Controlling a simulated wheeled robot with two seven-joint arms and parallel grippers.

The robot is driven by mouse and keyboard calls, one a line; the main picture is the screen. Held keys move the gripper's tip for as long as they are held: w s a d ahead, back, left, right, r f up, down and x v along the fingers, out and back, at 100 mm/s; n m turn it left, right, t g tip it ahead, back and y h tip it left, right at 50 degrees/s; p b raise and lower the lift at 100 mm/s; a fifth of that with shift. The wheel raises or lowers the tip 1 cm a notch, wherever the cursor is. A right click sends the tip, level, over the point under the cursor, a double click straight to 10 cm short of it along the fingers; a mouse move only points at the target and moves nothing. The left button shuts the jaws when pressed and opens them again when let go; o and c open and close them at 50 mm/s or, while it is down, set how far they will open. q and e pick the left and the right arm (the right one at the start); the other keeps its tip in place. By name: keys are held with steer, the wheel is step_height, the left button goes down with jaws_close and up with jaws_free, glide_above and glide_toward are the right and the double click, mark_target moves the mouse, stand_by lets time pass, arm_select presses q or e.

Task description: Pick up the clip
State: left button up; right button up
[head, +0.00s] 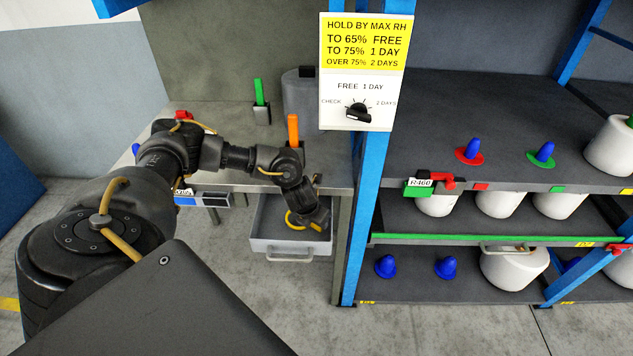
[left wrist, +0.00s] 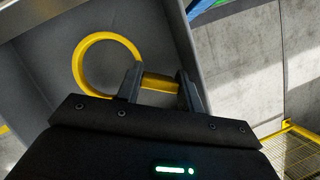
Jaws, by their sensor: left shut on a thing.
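The clip (left wrist: 158,83) is a yellow piece with a round ring and a short straight bar. In the left wrist view its bar lies between the two fingers of my left gripper (left wrist: 160,79), which is shut on it. The ring sticks out to the left of the fingers. In the head view my left gripper (head: 308,226) points down into an open grey drawer (head: 262,246), and part of the yellow ring (head: 290,220) shows beside it. I cannot tell whether the clip touches the drawer floor. My right gripper is not in view.
The drawer hangs under a grey bench (head: 335,165). A green peg (head: 259,92) and an orange peg (head: 293,130) stand on the bench. A blue rack post (head: 365,200) rises just right of the drawer. Shelves with white bobbins (head: 515,268) and blue cones (head: 446,267) lie beyond it.

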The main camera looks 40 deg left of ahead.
arm_select(q)
steer(key=s+a+r+b, duration=0.3)
steer(key=s+a+r, duration=0.1)
steer(key=s+r, duration=0.7)
steer(key=shift+s, duration=1.2)
steer(key=w+d+m+g+h, duration=0.2)
steer(key=d+m, duration=0.6)
steer(key=d, duration=0.2)
steer(key=w+d+m+g+h, duration=0.1)
steer(key=w+d+m+h, duration=0.15)
steer(key=d+m, duration=0.6)
steer(key=s+d+r+m+g+y, duration=0.1)
steer(key=d+r+m+g+y, duration=0.1)
steer(key=d+m, duration=0.7)
steer(key=s+d+r+m+g+y+b, duration=0.1)
steer(key=d+r+m+g, duration=0.3)
steer(key=d+m, duration=0.4)
steer(key=s+m+y, duration=0.1)
steer(key=m, duration=0.2)
steer(key=shift+s+d, duration=0.2)
steer(key=shift+d, duration=0.2)
